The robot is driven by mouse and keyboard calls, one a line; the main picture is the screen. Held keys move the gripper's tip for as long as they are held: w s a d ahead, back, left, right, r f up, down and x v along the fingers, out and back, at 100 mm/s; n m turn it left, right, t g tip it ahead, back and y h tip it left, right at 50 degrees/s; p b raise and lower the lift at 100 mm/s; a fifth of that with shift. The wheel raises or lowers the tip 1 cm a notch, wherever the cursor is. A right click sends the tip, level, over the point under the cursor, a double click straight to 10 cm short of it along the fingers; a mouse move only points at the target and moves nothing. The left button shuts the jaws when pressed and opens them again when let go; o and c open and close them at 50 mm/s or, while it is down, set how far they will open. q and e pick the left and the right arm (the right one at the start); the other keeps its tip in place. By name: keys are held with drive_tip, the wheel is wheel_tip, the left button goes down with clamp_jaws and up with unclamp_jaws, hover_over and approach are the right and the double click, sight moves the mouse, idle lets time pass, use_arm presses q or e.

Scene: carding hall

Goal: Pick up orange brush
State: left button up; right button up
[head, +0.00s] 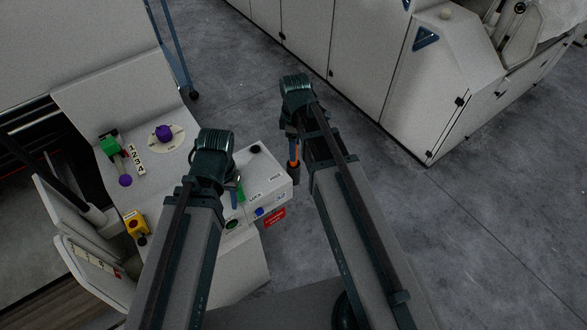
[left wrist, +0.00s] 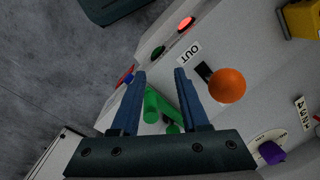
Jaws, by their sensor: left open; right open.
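A narrow orange thing with a dark lower end, which looks like the orange brush (head: 293,152), shows in the head view beside the right edge of the white console. My right gripper (head: 291,133) is open just above it and partly hidden by its own wrist. I cannot tell whether the two touch or what supports the brush. My left gripper (head: 236,190) is open over the console top. In the left wrist view its fingers (left wrist: 160,75) stand apart on either side of a green handle (left wrist: 154,106); contact is unclear. No brush shows in that view.
The white console (head: 190,110) carries a purple knob (head: 164,132), a green block (head: 109,145), a yellow box (head: 135,223) and a red label (head: 274,216). An orange ball (left wrist: 227,85) shows in the left wrist view. A large white machine (head: 375,60) stands behind; grey floor (head: 470,220) is clear at right.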

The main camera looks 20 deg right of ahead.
sight(294, 164)
drive_tip(key=f+b, duration=0.3)
drive_tip(key=w+f+b, duration=0.1)
drive_tip(key=f+b, duration=0.1)
drive_tip(key=shift+f, duration=0.15)
clamp_jaws()
idle(0.4)
